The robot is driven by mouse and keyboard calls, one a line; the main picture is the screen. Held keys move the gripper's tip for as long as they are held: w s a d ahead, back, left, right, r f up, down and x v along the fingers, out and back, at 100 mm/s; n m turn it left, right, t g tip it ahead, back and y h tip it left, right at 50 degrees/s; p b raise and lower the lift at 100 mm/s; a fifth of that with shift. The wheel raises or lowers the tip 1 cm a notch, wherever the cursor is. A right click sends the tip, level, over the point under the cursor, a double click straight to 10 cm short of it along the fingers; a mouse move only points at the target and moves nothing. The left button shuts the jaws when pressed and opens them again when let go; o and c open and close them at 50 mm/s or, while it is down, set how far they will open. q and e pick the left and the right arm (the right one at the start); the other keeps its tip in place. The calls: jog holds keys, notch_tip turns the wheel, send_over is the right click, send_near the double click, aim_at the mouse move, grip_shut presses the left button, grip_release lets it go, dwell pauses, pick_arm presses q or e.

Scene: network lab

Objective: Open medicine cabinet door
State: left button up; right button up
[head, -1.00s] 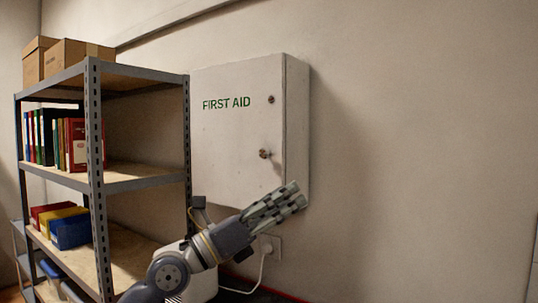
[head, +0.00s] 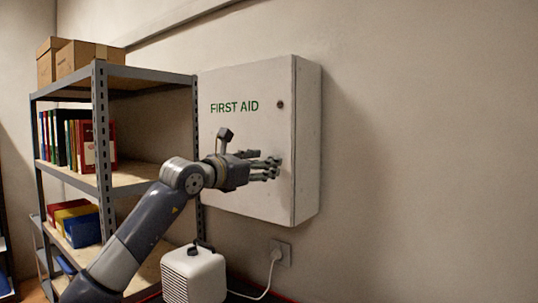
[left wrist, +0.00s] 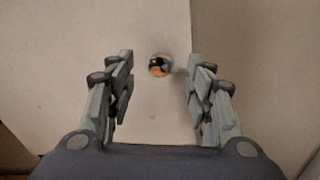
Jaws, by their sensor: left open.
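The white medicine cabinet (head: 245,135), marked FIRST AID in green, hangs on the wall in the head view. Its door is shut. A small round lock (head: 280,104) sits near the door's right edge. My left gripper (head: 274,168) is in front of the door's right part and covers the knob there. In the left wrist view the round shiny knob (left wrist: 159,65) lies ahead of and between the open fingers of my left gripper (left wrist: 159,80). Nothing is held. I cannot tell from the head view whether the fingers touch the door. My right gripper is not in view.
A metal shelf (head: 104,150) with binders and cardboard boxes (head: 85,58) stands left of the cabinet. A white appliance (head: 194,275) is below, its cable running to a wall socket (head: 281,252). The wall right of the cabinet is bare.

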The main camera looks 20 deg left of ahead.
pick_arm(q)
jog(key=shift+p+x, duration=0.45)
jog(key=shift+x, duration=0.95)
jog(key=shift+c, duration=0.3)
grip_shut()
